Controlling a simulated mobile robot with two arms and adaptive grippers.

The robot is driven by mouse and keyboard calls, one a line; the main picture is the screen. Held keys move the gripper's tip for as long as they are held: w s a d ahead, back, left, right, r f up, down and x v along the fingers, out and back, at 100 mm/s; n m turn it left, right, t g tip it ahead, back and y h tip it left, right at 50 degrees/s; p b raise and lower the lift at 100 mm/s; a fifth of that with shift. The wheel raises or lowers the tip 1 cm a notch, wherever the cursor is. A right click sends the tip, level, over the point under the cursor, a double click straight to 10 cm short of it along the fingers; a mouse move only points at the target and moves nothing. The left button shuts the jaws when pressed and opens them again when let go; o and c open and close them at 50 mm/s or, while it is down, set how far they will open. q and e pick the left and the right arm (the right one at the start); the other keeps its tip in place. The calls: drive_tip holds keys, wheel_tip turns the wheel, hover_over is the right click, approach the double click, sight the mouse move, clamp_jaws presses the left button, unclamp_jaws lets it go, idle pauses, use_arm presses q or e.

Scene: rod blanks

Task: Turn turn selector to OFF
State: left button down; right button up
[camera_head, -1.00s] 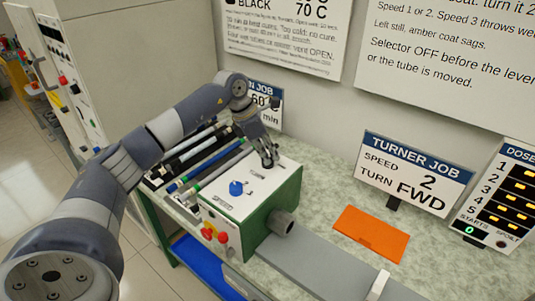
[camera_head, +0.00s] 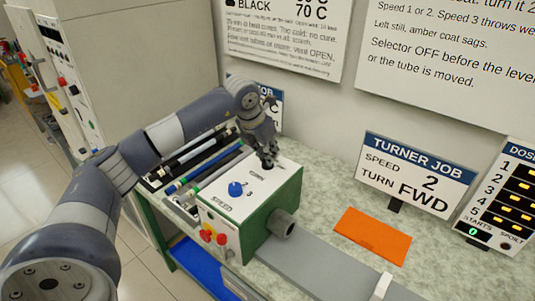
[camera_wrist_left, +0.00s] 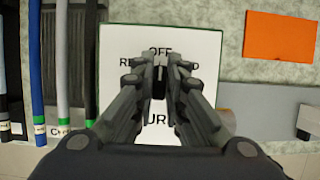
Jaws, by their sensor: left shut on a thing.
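The turner box (camera_head: 250,226) is green with a white top and stands on the bench. The turn selector (camera_wrist_left: 159,82) is a small dark knob at the back of that top, mostly hidden by my fingers. In the left wrist view OFF is printed above it, partly covered side labels flank it and TURN is below. Its pointer direction cannot be seen. My left gripper (camera_head: 267,160) is shut on the selector from above; it also fills the left wrist view (camera_wrist_left: 158,70). My right gripper is not in view.
A blue knob (camera_head: 235,189) sits on the same top, nearer the front. Red and yellow controls (camera_head: 213,237) are on the front face. Tubes (camera_head: 205,160) lie in a rack at left. An orange sheet (camera_head: 373,235) lies at right. The job sign (camera_head: 415,175) reads Speed 2, Turn FWD.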

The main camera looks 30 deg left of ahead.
use_arm(q)
drive_tip(key=shift+s+d+f, duration=0.15)
drive_tip(key=shift+f, duration=0.25)
drive_tip(key=c, duration=1.6)
unclamp_jaws()
drive_tip(key=shift+c, duration=0.2)
drive_tip(key=v, duration=1.2)
drive_tip(key=shift+w+r, duration=0.25)
drive_tip(key=shift+f, duration=0.1)
